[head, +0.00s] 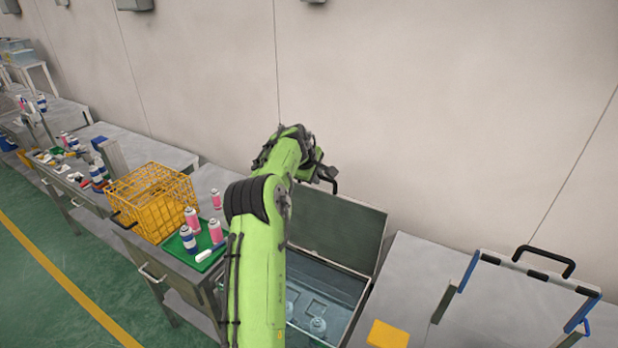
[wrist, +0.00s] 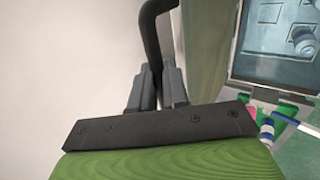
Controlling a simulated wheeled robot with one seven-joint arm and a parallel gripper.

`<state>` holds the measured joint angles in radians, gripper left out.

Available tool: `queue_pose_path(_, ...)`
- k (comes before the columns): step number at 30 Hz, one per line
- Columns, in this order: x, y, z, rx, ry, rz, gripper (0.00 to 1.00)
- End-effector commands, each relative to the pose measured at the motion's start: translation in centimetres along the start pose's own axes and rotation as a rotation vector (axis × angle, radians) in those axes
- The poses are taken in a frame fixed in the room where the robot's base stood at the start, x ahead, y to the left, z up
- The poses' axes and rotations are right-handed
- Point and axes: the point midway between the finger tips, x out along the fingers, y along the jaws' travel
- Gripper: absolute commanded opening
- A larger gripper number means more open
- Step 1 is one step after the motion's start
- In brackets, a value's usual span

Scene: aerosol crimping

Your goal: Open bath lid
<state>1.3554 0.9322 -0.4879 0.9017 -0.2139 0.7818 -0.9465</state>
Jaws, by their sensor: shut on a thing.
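The bath (head: 345,318) stands at lower centre in the head view, with clear bottles in its water. Its grey lid (head: 335,228) is raised, standing steeply behind the opening. My gripper (head: 324,174) is at the lid's upper edge, partly hidden by my green arm. In the wrist view my gripper (wrist: 157,86) is shut on the black lid handle (wrist: 152,32), which runs between the fingers. The lid (wrist: 204,45) shows edge-on there, right of the handle, and the open bath (wrist: 268,73) lies farther right.
Left of the bath, a table holds a yellow crate (head: 151,200) and a green tray (head: 203,262) with pink and white cans. To the right are a yellow block (head: 387,334) and a frame with a black handle (head: 545,260). The wall (head: 450,110) is close behind the lid.

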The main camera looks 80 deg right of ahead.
Motion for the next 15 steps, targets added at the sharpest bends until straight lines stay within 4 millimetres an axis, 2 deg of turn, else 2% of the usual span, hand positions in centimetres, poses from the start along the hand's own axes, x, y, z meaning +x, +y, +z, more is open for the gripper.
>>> queue_pose_path(1,0.76,-0.71,0.16,-0.008,-0.006,-0.034,0.0)
queue_pose_path(15,1.08,-0.81,0.3,-0.009,-0.007,-0.076,0.0)
